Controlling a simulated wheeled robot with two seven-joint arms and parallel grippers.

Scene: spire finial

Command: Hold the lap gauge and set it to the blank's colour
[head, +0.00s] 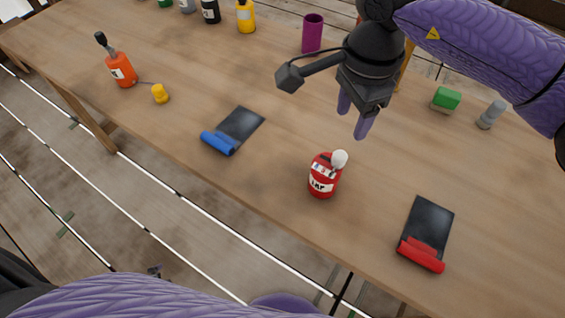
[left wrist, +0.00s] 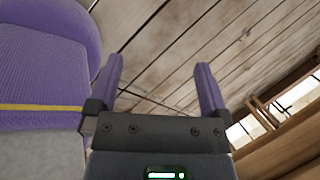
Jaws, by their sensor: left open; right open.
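The lap gauge (head: 322,184), a red body with a white label reading "LAP" and a pale round knob (head: 339,158), stands upright near the table's front edge. My right gripper (head: 353,116) is open and empty, pointing down above the table behind the gauge and apart from it. Two dark sheets lie flat, one with a blue rolled end (head: 219,143) left of the gauge, one with a red rolled end (head: 421,255) to its right. I cannot tell which thing is the blank. My left gripper (left wrist: 159,64) is open and empty over the plank floor in the left wrist view.
A purple cylinder (head: 312,34) and several bottles stand at the back. A green-topped block (head: 446,99) and grey cylinder (head: 491,114) are right.

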